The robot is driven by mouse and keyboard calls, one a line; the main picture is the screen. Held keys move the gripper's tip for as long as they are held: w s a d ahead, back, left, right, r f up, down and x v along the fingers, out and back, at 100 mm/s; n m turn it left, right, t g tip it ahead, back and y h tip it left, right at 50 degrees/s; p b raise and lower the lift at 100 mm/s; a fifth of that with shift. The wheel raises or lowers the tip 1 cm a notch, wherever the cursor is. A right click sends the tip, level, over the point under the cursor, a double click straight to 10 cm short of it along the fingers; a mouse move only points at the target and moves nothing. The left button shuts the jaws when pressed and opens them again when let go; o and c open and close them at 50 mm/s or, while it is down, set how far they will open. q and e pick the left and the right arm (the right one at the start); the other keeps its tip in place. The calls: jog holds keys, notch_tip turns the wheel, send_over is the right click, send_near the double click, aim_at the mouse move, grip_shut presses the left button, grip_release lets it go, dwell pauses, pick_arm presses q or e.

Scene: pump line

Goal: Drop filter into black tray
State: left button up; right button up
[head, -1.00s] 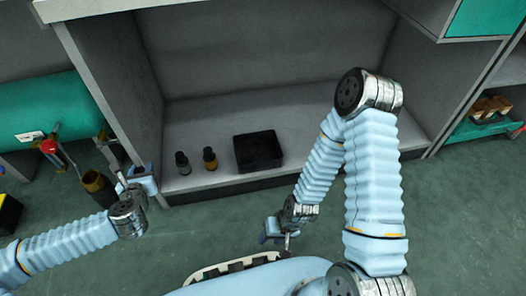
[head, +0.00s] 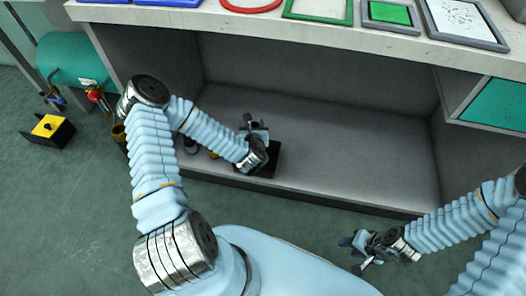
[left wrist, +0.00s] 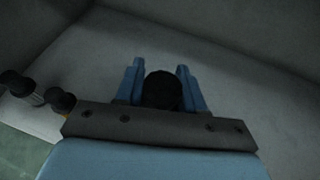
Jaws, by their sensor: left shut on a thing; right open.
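In the left wrist view, the filter's round dark end (left wrist: 162,90) sits between the two blue fingers (left wrist: 160,76). My right gripper (head: 362,250) is open and empty, low in front of the bay at the right.
The counter (head: 330,38) overhangs the bay. A green tank (head: 75,58) stands at the left. The bay floor right of the tray is clear.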

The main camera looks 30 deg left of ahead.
pick_arm(q)
jog(key=shift+w+a+n+y, duration=0.2)
jog(key=shift+a+n+y, duration=0.1)
jog(key=shift+a, duration=0.4)
notch_tip(320, 180, down, 6)
jog(key=b, duration=0.4)
jog(key=shift+r, duration=0.2)
pick_arm(e)
jog(key=f, duration=0.3)
jog(key=shift+w+d+f, duration=0.1)
jog(key=shift+d+f, duration=0.15)
jog(key=shift+f, duration=0.1)
pick_arm(q)
jog(key=o, duration=1.2)
jog(key=shift+g, duration=0.3)
